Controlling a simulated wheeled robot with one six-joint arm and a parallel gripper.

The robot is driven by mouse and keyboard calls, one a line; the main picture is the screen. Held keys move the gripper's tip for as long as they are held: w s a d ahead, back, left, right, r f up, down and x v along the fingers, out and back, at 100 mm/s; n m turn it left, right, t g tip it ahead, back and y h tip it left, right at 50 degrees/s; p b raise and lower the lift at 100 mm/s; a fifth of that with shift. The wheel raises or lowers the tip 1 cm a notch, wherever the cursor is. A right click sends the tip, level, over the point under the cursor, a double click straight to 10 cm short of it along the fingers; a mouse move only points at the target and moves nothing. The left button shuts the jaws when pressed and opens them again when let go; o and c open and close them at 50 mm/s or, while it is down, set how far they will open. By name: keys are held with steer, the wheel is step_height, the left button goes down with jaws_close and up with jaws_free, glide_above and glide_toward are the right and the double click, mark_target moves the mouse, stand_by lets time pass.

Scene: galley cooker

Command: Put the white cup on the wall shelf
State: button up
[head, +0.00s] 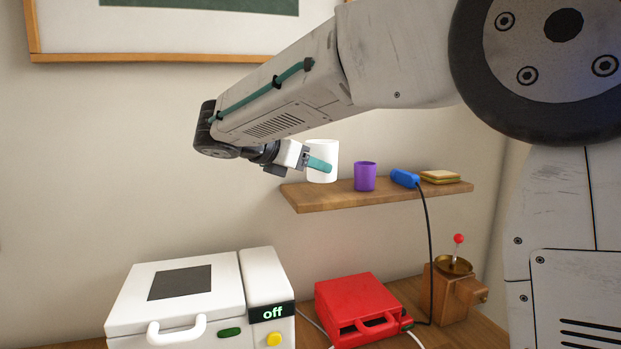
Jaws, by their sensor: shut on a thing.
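The white cup (323,156) is upright at the left end of the wooden wall shelf (310,197). My gripper (320,164) reaches it from the left and is shut on it, with one teal finger across the cup's near side. The other finger is hidden. The cup's base is at about the height of the shelf top; I cannot tell whether it touches the board or hangs just above it.
A purple cup (365,176), a blue corded object (405,178) and a sandwich (440,177) sit further right on the shelf. Below stand a white cooker (125,293) reading "off", a red appliance (345,292) and a wooden grinder (452,295).

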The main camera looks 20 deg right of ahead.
mark_target(309, 178)
steer(key=shift+w+d+f, duration=0.1)
steer(key=shift+w+d, duration=0.1)
steer(key=shift+w, duration=0.45)
steer(key=shift+w+d+f, duration=0.1)
steer(key=shift+w+d, duration=0.05)
steer(key=shift+w, duration=0.45)
steer(key=shift+f, duration=1.65)
steer(key=shift+f, duration=0.2)
steer(key=o, duration=1)
steer(key=shift+r, duration=0.1)
steer(key=shift+s+a+r, duration=0.1)
steer(key=shift+a+r, duration=0.1)
steer(key=v, duration=1.1)
steer(key=shift+s+a, duration=0.15)
steer(key=shift+a, duration=0.1)
